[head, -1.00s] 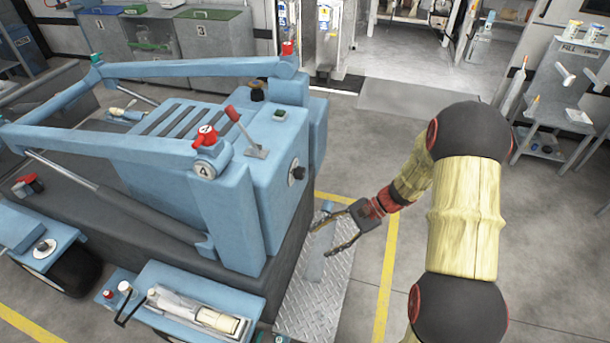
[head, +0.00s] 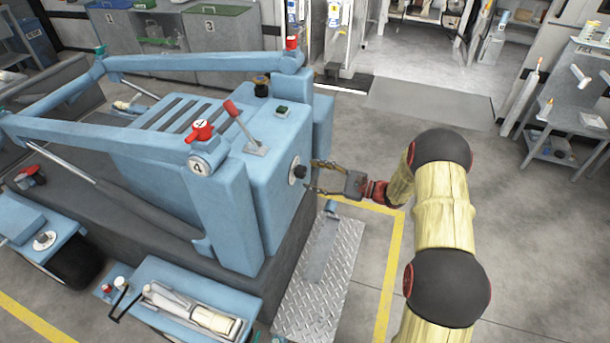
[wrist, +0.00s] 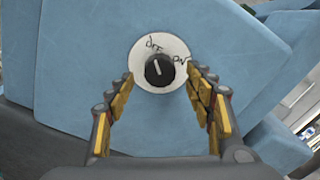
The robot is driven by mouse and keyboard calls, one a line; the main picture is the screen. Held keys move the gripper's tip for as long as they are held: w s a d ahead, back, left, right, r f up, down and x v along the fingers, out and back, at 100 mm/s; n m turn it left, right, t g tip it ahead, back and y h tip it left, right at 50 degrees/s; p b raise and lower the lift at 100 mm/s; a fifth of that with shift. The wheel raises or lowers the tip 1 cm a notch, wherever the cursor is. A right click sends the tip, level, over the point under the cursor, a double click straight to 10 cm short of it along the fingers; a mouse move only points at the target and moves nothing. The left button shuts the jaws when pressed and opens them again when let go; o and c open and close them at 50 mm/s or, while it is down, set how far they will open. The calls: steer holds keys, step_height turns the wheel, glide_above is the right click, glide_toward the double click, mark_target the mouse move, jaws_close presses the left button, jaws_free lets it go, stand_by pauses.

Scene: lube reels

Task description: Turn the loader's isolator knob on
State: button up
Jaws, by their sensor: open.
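The isolator knob (wrist: 160,70) is a black dial on a round white plate (wrist: 146,48) marked OFF and ON, on the loader's blue side. Its white line points up and slightly left, toward OFF. In the head view the knob (head: 298,171) sits on the right face of the blue loader (head: 262,190). My gripper (head: 315,177) is open, its fingers spread at either side of the knob. In the wrist view my gripper (wrist: 163,85) has one fingertip to the left and one to the right of the knob, with gaps; I cannot tell how far off the plate they are.
A red-handled lever (head: 240,120) and a small green button (head: 282,110) are on the loader's top. A metal tread plate (head: 318,285) lies below. A grey workbench (head: 570,118) stands at the right. The floor between is clear.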

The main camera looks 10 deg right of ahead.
mark_target(305, 173)
steer(key=shift+b+x, duration=0.4)
steer(key=shift+x, duration=1.35)
steer(key=shift+c, duration=0.4)
steer(key=c, duration=1.1)
